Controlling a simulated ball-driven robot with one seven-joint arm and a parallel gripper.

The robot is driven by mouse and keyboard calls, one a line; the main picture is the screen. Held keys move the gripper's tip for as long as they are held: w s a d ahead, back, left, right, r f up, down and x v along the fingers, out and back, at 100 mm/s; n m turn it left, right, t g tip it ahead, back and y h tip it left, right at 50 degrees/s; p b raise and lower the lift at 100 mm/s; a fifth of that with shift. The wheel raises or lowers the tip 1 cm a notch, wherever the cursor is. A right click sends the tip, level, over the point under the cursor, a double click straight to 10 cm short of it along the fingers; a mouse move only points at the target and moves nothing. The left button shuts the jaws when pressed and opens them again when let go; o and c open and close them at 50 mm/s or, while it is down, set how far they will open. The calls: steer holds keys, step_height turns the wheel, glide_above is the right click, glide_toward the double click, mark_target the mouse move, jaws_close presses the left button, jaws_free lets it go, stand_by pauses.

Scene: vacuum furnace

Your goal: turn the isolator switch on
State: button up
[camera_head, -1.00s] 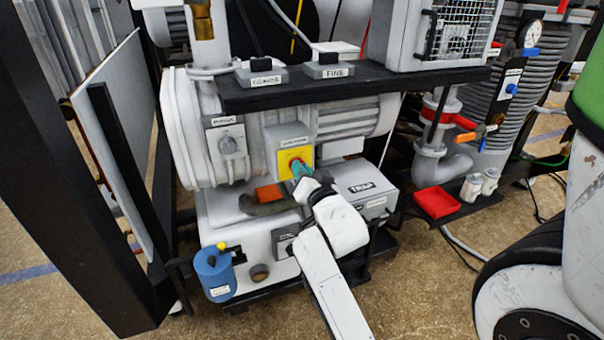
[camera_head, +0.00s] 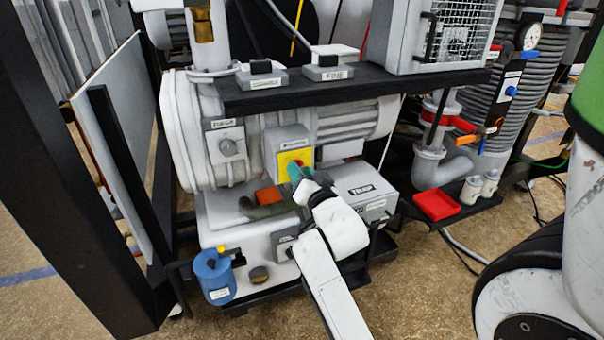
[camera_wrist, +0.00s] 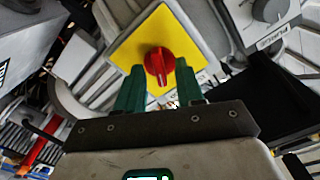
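The isolator switch is a red rotary knob (camera_wrist: 159,65) on a yellow plate (camera_wrist: 140,42), fixed to a grey box on the pump. In the head view the yellow plate (camera_head: 290,158) is partly behind my gripper, and only a little of the red knob shows. My gripper (camera_wrist: 160,82) has two green fingers, spread apart, one on each side of the knob's lower part in the wrist view. I cannot tell whether either finger touches the knob. In the head view my gripper (camera_head: 299,172) is right at the plate.
A grey PURGE knob (camera_head: 228,147) is left of the switch. A black shelf (camera_head: 350,85) with COARSE and FINE boxes overhangs it. The grey TRAP box (camera_head: 362,187) and an orange part (camera_head: 269,195) lie close below. A blue canister (camera_head: 214,275) stands lower left.

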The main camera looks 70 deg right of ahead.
steer(key=b+v, duration=0.1)
steer(key=v, duration=0.9)
steer(key=shift+s+a, duration=0.25)
steer(key=shift+s, duration=0.05)
